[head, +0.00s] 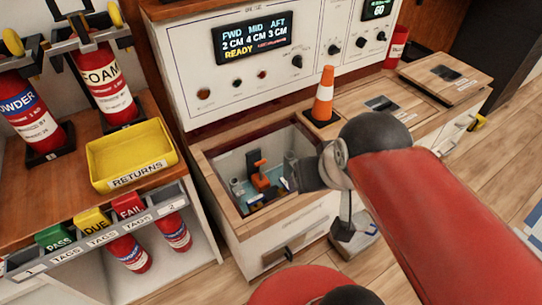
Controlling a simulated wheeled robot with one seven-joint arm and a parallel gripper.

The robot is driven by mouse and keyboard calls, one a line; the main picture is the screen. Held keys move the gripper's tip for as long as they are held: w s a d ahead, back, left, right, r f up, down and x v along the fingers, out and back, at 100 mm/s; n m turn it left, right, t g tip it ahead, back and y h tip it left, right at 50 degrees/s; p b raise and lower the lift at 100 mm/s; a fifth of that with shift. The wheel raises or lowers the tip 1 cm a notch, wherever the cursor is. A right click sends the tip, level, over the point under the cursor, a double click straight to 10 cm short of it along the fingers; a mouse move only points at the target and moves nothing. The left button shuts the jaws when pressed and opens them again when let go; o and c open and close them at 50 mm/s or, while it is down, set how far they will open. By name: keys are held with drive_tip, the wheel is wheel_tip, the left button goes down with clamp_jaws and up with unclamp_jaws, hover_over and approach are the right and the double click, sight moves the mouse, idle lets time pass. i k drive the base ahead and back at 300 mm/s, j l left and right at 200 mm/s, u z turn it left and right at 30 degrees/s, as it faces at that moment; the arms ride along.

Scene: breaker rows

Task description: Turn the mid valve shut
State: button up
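An orange valve handle (263,180) shows inside an open compartment (225,205) in the wooden-topped bench. A dark upright part stands behind the handle, and small blue and grey parts lie around it. I cannot read a label that says which valve this is. My gripper (294,184) reaches in from the right over the compartment's right edge, to the right of the orange handle and seemingly apart from it. Its fingertips are small and dark, so I cannot tell whether they are open or shut. My red arm hides part of the bench to the right.
An orange-and-white cone (323,97) stands behind the compartment, next to closed hatches (385,103). A panel display (252,40) reads FWD 2 CM, MID 4 CM, AFT 3 CM, READY. A yellow RETURNS tray (130,157) and fire extinguishers (104,84) are at left.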

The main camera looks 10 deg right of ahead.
sight(286, 185)
drive_tip(key=j+z, duration=0.8)
drive_tip(key=j, duration=0.25)
drive_tip(key=j+z, duration=0.35)
drive_tip(key=j, duration=0.15)
drive_tip(key=k+z, duration=0.2)
drive_tip(key=z, duration=0.2)
